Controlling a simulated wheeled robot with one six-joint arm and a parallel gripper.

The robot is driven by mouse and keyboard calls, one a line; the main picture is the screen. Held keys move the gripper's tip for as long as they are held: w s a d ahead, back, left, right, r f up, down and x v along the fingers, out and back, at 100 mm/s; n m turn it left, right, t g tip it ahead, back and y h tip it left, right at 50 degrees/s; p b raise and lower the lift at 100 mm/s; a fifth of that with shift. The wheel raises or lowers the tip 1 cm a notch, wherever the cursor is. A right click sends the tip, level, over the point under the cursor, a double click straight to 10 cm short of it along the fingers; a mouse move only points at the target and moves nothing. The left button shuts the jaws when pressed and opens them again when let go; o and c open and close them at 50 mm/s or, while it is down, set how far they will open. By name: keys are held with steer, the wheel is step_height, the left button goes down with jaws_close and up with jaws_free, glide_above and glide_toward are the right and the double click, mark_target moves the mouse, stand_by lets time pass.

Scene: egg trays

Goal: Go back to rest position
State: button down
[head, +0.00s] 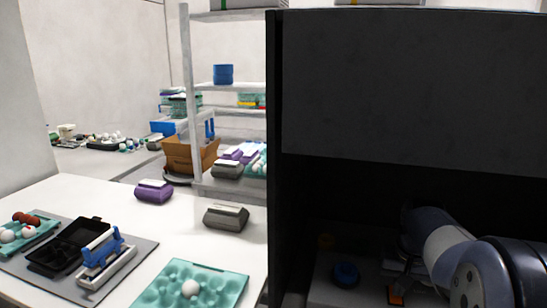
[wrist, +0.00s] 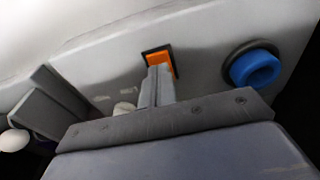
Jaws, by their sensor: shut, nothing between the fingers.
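My gripper (wrist: 158,72) is shut and empty in the wrist view. Its fingertips are in front of an orange switch (wrist: 168,62) in a black frame and cover part of it; I cannot tell if they touch. A blue round knob (wrist: 254,68) is to the right of the switch on the same grey panel (wrist: 205,55). In the head view my arm reaches in low at the right, inside a dark cabinet (head: 400,90). The orange switch (head: 396,296) and blue knob (head: 345,274) show there too. The fingers are small and dark in that view.
The cabinet's wall and overhang surround my arm. At left, a white table (head: 185,225) bears a teal egg tray (head: 215,285) with a white egg, a grey mat (head: 140,255) with a black open carton (head: 75,240), and purple and grey cartons. A shelf (head: 192,110) stands behind.

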steer(key=shift+f+b, duration=0.3)
steer(key=shift+f, duration=0.35)
steer(key=shift+r, duration=0.2)
